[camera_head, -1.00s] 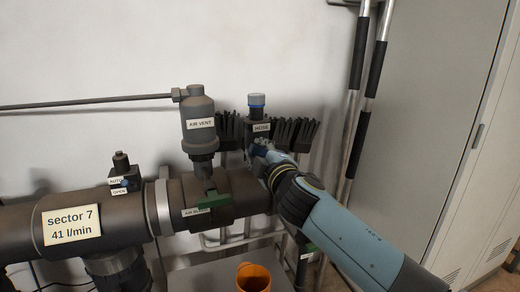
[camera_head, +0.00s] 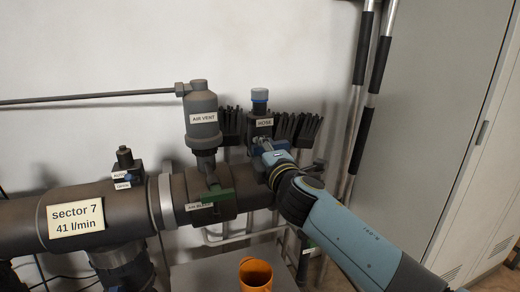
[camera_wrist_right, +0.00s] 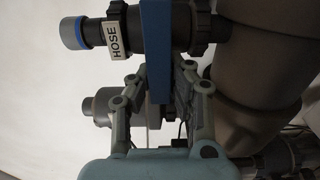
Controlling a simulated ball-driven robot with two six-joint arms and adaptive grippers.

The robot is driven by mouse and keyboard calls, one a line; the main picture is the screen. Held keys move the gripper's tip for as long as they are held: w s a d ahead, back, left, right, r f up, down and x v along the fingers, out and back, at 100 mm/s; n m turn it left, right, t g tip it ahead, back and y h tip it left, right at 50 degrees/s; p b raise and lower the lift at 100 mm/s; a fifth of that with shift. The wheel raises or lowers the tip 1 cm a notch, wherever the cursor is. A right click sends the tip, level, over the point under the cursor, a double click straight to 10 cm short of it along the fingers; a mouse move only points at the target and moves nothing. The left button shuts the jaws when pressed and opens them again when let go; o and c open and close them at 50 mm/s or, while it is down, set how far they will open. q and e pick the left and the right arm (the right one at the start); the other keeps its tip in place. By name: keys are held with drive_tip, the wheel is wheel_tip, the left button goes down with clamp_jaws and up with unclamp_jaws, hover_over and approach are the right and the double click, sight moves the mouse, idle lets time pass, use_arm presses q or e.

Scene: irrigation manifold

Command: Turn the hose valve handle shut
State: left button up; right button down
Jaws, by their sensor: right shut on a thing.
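The hose valve (camera_head: 260,121) stands on the pipe at the middle of the head view, with a HOSE label and a blue-grey cap on top. In the right wrist view its blue handle (camera_wrist_right: 157,40) is a long flat bar running up and down the picture. My right gripper (camera_wrist_right: 158,78) has a finger on each side of this bar and is shut on it. In the head view the right gripper (camera_head: 266,147) is at the valve, just below the label, and hides most of the handle. My left gripper is not in view.
The air vent (camera_head: 202,118) and the green air bleed handle (camera_head: 216,195) are close on the left. Black brushes (camera_head: 297,127) stand behind the valve. An orange cup (camera_head: 256,275) is below. A grey cabinet (camera_head: 430,110) stands on the right.

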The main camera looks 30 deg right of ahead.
drive_tip(key=shift+d+r, duration=0.1)
drive_tip(key=c, duration=1.2)
unclamp_jaws()
drive_tip(key=shift+f, duration=0.2)
drive_tip(key=shift+s+d+f, duration=0.1)
drive_tip(key=shift+s+d, duration=0.1)
drive_tip(key=shift+s, duration=0.2)
drive_tip(key=a+v, duration=0.1)
drive_tip(key=v, duration=1)
drive_tip(key=shift+r, duration=0.4)
drive_tip(key=shift+a, duration=0.1)
